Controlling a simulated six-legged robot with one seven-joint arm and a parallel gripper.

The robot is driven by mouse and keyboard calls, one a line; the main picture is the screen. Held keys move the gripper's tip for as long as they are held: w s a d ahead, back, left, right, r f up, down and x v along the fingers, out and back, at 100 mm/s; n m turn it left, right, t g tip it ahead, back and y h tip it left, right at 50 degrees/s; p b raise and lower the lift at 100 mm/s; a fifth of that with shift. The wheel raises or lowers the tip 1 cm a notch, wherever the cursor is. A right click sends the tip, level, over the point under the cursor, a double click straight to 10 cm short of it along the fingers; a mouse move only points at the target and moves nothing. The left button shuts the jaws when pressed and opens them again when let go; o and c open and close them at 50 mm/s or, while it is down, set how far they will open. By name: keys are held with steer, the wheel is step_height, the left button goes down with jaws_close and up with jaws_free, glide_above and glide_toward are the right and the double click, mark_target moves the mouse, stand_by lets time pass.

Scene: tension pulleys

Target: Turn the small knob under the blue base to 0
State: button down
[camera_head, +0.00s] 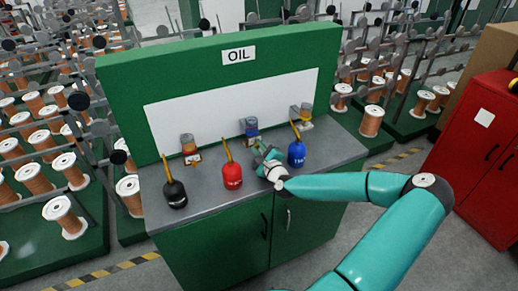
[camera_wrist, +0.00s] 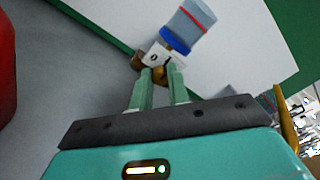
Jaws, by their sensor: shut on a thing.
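The blue base (camera_wrist: 173,42) shows in the wrist view under a clear cup with a red band, on a white-labelled block. In the head view the same blue fitting (camera_head: 250,127) stands against the white panel, in the middle of three. Below the base is a small brass-coloured knob (camera_wrist: 160,77). My gripper (camera_wrist: 161,73) has its two green fingers on either side of this knob, shut on it; the fingers partly hide it. The knob's setting is too small to read. In the head view my gripper (camera_head: 258,148) reaches in between the red and blue oil cans.
A blue oil can (camera_head: 297,154) stands close to the right of my gripper, a red one (camera_head: 232,176) to the left and a black one (camera_head: 175,194) farther left. Yellow-based fittings stand at left (camera_head: 189,147) and right (camera_head: 305,114). The grey counter (camera_head: 205,200) has bare room in front.

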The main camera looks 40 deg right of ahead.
steer(key=n, duration=1.2)
steer(key=shift+n, duration=0.3)
stand_by(0.4)
steer(key=c, duration=1.3)
jaws_free()
steer(key=shift+c, duration=0.2)
steer(key=shift+s, duration=0.1)
steer(key=v, duration=1.3)
steer(key=shift+s+a, duration=0.15)
steer(key=shift+s, duration=0.15)
